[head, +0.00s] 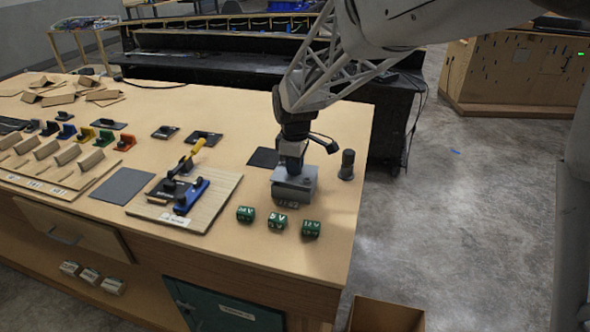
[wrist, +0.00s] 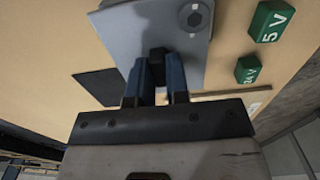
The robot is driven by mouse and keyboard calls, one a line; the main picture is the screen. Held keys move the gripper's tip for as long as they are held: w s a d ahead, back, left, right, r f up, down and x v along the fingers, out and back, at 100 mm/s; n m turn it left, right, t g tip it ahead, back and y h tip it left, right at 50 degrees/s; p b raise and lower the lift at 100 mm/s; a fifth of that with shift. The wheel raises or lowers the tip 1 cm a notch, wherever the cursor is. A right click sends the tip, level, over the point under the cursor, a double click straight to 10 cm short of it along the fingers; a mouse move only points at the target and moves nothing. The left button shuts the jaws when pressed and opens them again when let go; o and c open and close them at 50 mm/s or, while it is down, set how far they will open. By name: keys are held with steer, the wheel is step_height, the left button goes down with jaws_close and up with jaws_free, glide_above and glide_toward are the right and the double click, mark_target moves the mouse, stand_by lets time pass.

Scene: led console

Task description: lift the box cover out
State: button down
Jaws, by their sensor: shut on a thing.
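The grey box (head: 297,192) stands near the right end of the wooden table, below my gripper (head: 291,168). Its flat grey cover (wrist: 130,32) fills the top of the wrist view and has a round fitting (wrist: 194,18) near one corner. In the wrist view my gripper (wrist: 158,72) has its blue fingers closed on a small dark knob (wrist: 157,54) on the cover. I cannot tell whether the cover is seated or raised, because the arm and fingers hide part of it. The inside of the box is not visible.
A thin black square (head: 263,157) lies left of the box and a dark cylinder (head: 347,164) stands to its right. Green voltage blocks (head: 279,221) sit in front. A board with a yellow-handled lever (head: 190,155) is farther left. The table's right edge is close.

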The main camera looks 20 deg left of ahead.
step_height(320, 180, up, 2)
steer(key=shift+s+d+r, duration=0.1)
steer(key=s+d, duration=0.2)
steer(key=s, duration=0.2)
steer(key=s+d, duration=0.3)
steer(key=s, duration=0.2)
steer(key=s+d+r, duration=0.1)
steer(key=s+d, duration=0.2)
steer(key=s, duration=0.1)
steer(key=shift+s+d+r, duration=0.1)
steer(key=shift+s, duration=0.1)
steer(key=shift+r, duration=0.2)
stand_by(0.4)
steer(key=shift+r, duration=1.8)
